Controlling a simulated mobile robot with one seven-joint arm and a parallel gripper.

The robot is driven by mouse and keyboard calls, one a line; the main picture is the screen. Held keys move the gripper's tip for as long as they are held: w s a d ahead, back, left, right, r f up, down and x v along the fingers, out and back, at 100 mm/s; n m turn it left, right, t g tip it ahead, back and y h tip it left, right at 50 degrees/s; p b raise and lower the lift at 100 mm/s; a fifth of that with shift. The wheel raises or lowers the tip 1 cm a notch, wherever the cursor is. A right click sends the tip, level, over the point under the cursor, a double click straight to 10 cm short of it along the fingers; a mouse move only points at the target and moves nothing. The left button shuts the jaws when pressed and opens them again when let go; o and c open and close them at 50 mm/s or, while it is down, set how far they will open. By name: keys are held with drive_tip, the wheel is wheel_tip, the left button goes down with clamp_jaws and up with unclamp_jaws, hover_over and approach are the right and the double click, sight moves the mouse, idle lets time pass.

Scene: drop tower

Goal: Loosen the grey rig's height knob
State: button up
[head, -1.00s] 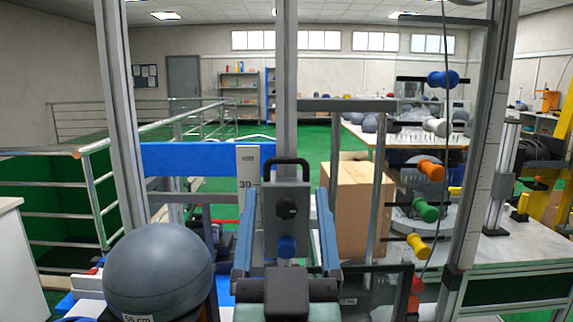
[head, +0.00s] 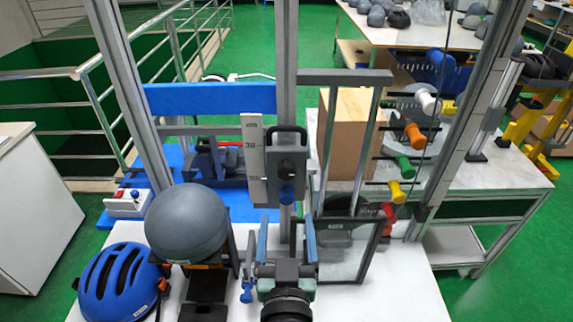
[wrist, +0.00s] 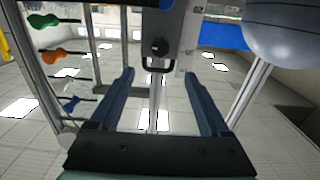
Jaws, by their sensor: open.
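The grey rig's upright post (head: 288,90) carries a grey carriage plate (head: 272,167) with a black handle on top. A round black knob (head: 287,167) is on the plate's face, and a blue knob (head: 287,195) sits below it. I cannot tell from looks which one sets the height. My gripper (head: 286,240) is open and empty, its two blue fingers apart, below and in front of the carriage in the head view. The wrist view is upside down; there the black knob (wrist: 158,46) lies just beyond the open fingertips (wrist: 158,78), not between them.
A grey ball (head: 188,222) on a stand and a blue helmet (head: 118,284) are at the left. A dark-framed clear panel (head: 345,250) stands right of my gripper. Coloured pegs, including an orange one (head: 414,136), line the right side. A cardboard box (head: 350,140) stands behind.

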sight(286, 174)
drive_tip(key=w+p, duration=0.1)
drive_tip(key=w, duration=1.1)
drive_tip(key=shift+w, duration=0.3)
drive_tip(key=shift+c, duration=0.2)
clamp_jaws()
